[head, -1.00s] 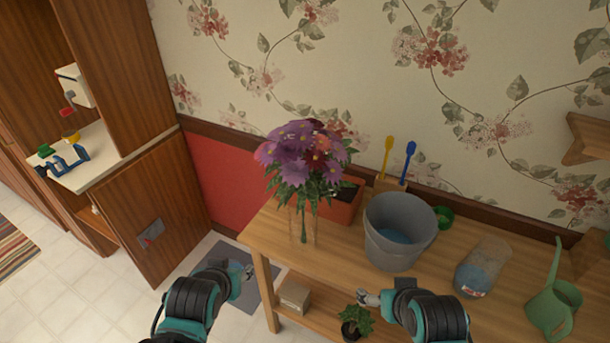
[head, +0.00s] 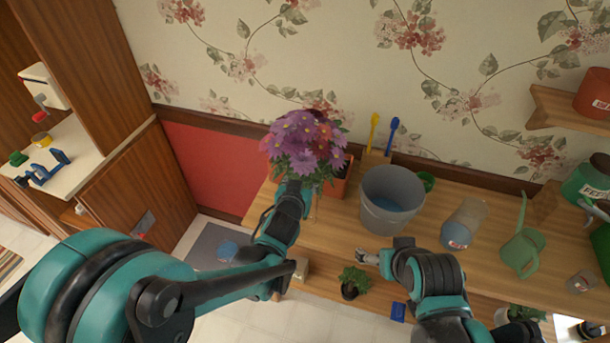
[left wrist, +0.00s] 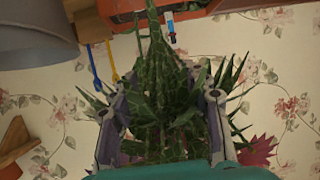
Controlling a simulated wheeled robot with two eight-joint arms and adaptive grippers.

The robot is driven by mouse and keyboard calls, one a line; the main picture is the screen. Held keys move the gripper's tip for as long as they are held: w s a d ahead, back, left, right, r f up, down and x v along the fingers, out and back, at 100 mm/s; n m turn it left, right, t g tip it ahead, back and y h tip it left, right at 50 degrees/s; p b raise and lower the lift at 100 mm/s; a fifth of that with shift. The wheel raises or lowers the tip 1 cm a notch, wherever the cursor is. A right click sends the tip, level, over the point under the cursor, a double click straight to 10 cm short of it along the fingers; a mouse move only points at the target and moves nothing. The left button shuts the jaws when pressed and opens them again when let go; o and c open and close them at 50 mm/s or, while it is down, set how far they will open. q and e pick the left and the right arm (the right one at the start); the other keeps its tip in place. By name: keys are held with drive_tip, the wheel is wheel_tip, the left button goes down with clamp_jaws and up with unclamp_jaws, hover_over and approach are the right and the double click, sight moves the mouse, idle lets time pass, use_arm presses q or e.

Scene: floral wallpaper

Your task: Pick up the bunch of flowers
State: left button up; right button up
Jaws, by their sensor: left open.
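The bunch of flowers (head: 305,142), purple and pink blooms over green leaves, stands upright at the left end of the wooden table, against the wallpaper. Its vase is mostly hidden behind my left arm. My left gripper (head: 293,188) is at the leaves just under the blooms. In the left wrist view, upside down, the leaves and stems (left wrist: 165,75) lie between the two parted fingers of my left gripper (left wrist: 165,98). I cannot tell if the fingers touch them. My right gripper (head: 368,257) is low at the table's front edge, apart from the flowers; its jaw state is unclear.
An orange planter (head: 341,180) is right behind the flowers. A grey bucket (head: 391,196) stands to their right, with a glass jar (head: 463,224) and a green watering can (head: 522,250) further right. A potted plant (head: 353,281) is on the lower shelf.

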sight(304, 175)
use_arm(q)
drive_tip(key=x, duration=0.4)
drive_tip(key=shift+w+a+b, duration=0.1)
drive_tip(key=shift+a+b, duration=0.05)
drive_tip(key=shift+b, duration=0.2)
clamp_jaws()
